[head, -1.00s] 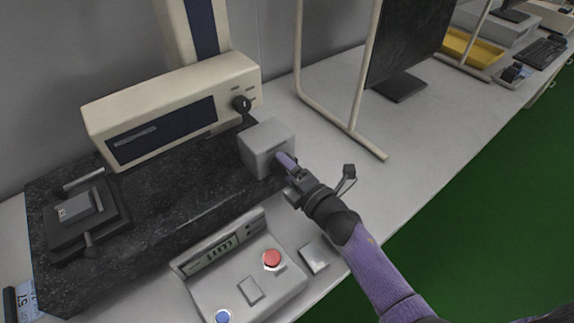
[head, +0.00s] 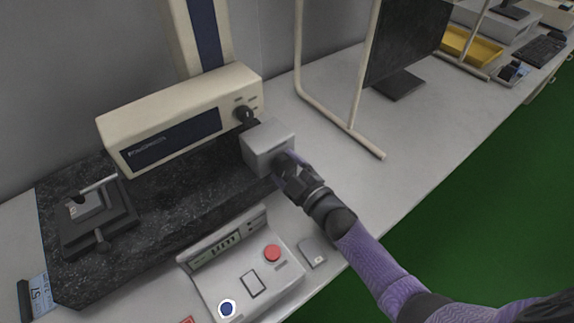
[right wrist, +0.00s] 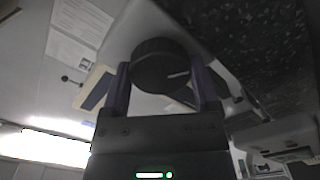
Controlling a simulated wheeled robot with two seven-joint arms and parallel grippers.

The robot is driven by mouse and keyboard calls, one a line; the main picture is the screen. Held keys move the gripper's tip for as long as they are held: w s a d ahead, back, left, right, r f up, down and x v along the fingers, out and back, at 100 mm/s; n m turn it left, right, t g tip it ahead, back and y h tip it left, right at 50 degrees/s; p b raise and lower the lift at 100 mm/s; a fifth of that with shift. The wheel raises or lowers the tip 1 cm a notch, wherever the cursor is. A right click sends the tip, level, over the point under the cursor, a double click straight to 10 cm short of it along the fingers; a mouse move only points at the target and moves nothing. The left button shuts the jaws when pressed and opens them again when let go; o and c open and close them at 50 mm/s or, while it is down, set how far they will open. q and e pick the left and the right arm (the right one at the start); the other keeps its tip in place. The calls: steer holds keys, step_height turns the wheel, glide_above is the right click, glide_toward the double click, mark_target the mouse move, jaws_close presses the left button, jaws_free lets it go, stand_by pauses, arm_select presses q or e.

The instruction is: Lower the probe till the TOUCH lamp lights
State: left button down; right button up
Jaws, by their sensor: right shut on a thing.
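My right gripper (head: 284,165) is at the right face of a grey block (head: 268,141) on the dark granite base (head: 75,270). In the right wrist view it is shut on a black round knob (right wrist: 165,68) with a white pointer line. The gripper hides this knob in the head view. The beige measuring head (head: 180,110), with a dark front panel, stands above the granite. I cannot make out the probe or a lamp marked TOUCH. The control box (head: 250,285) has a digital display (head: 216,250), too blurred to read. My left gripper is out of view.
A small clamp fixture (head: 95,215) stands on the granite at left. The control box carries a red button (head: 272,253) and a blue button (head: 227,308). A small grey box (head: 313,252) lies beside it. A tubular frame (head: 355,130) stands right of the grey block.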

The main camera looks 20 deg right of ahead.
steer(key=shift+m, duration=0.8)
steer(key=shift+f, duration=0.1)
steer(key=o, duration=1.1)
steer(key=p+v, duration=0.3)
steer(key=v, duration=0.7)
